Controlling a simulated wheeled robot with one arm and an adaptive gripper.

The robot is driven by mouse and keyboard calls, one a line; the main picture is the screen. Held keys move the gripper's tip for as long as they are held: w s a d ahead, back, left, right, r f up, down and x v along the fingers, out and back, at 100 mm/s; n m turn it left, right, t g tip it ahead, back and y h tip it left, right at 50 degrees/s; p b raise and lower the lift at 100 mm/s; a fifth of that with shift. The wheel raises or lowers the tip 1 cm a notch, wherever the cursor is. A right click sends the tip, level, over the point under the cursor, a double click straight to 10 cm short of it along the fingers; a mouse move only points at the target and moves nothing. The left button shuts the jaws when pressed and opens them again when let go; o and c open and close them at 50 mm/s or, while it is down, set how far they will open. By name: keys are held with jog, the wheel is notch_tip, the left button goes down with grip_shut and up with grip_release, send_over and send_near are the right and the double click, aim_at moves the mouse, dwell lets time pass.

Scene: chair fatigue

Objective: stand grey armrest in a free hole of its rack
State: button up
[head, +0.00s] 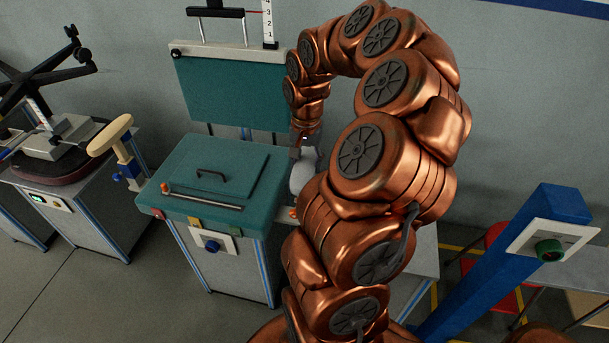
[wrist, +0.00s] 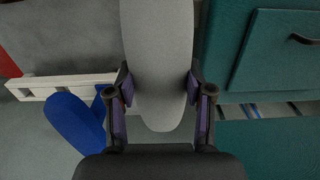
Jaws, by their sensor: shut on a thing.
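My gripper (wrist: 159,88) is shut on the grey armrest (wrist: 158,45), with one finger on each long side. The armrest runs up out of the top of the wrist view, and its rounded end lies between the fingers. In the head view, part of the grey armrest (head: 302,176) shows beside the teal test bench, mostly behind my arm. The pale rack (wrist: 38,88) with square holes is at the left of the wrist view, apart from the grey armrest. A blue armrest (wrist: 72,122) is at the rack; its lower part is hidden.
The teal bench (head: 180,175) with a handled lid and a rod stands left of my gripper. A blue post (head: 510,260) with a green button stands at the right. A tan armrest (head: 110,134) is on a bench at the left. Floor is clear at the front left.

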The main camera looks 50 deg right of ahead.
jog(key=shift+r, duration=2.7)
jog(key=shift+r+p, duration=0.35)
jog(key=shift+r, duration=0.45)
jog(key=shift+r, duration=2)
